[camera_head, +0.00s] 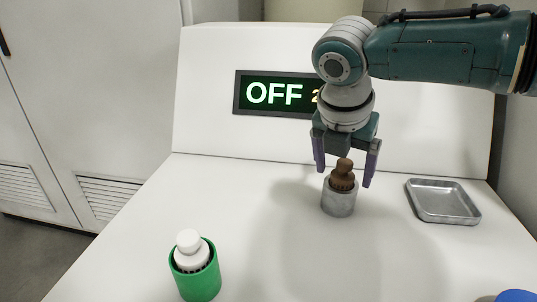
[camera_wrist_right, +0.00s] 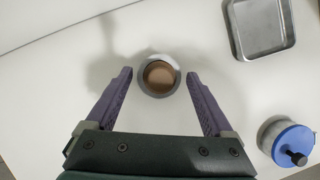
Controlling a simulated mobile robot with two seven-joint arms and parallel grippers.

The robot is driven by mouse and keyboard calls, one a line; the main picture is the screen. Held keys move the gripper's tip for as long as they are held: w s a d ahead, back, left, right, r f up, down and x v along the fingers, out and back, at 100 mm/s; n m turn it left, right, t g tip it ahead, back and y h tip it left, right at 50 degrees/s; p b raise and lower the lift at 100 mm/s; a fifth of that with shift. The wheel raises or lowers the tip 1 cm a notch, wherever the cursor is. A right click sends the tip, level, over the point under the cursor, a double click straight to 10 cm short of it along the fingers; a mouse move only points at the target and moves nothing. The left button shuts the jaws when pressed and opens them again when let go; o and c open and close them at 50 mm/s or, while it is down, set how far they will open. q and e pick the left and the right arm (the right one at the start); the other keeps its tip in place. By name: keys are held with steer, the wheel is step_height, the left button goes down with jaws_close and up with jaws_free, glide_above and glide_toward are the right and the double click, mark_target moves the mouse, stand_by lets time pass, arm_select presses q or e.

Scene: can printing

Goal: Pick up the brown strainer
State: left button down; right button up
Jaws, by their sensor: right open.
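The brown strainer (camera_head: 343,174) stands upright in a grey metal can (camera_head: 338,202) on the white work surface. In the right wrist view the round brown top of the strainer (camera_wrist_right: 159,75) shows inside the can's grey rim (camera_wrist_right: 143,87). My right gripper (camera_head: 343,174) points down over the can, its two purple fingers apart, one on each side of the strainer's top. In the wrist view the right gripper (camera_wrist_right: 160,75) is open and empty, with a gap between each finger and the can. My left gripper is not in view.
A green can (camera_head: 201,283) with a white strainer (camera_head: 190,247) stands at the front left. A metal tray (camera_head: 443,202) lies to the right. A blue-lidded container (camera_wrist_right: 289,143) stands at the near right. A panel at the back has a display (camera_head: 272,94) reading OFF.

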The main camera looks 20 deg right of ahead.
jaws_close()
stand_by(0.5)
steer(key=shift+r, duration=0.15)
